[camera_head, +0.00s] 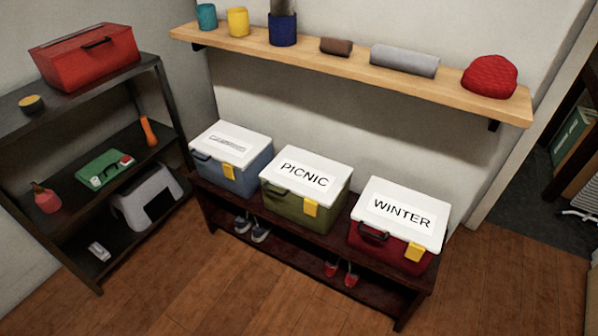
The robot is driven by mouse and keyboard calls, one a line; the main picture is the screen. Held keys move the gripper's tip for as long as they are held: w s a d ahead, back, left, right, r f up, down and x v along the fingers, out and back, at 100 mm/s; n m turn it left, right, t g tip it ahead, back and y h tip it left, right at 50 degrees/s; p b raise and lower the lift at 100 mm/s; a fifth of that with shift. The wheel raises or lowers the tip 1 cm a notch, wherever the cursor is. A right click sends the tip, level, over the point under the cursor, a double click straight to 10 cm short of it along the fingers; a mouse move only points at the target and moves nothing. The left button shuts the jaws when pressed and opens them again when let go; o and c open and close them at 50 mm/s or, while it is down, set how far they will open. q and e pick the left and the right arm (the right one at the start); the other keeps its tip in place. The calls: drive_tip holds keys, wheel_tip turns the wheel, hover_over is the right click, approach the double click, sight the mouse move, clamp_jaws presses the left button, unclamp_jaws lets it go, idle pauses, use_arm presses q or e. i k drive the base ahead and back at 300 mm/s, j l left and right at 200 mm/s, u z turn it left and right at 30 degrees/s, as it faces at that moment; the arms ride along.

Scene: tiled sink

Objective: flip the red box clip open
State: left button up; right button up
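The red box (385,249) with a white lid (401,201) marked WINTER stands at the right end of the dark bench. Its lid is down. A yellow clip (415,252) sits on its front, right of the dark handle (373,231), and lies against the front just under the lid's edge. Whether the clip is latched is too small to tell. Neither of my grippers is in view.
A green box (292,205) marked PICNIC and a blue box (240,178) stand left of it on the bench (318,230), both with yellow clips. A wooden shelf (340,68) hangs above. A red toolbox (84,60) is on the left rack. The front floor is clear.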

sight(414, 252)
drive_tip(key=i+l+z, duration=0.2)
drive_tip(key=z, duration=0.75)
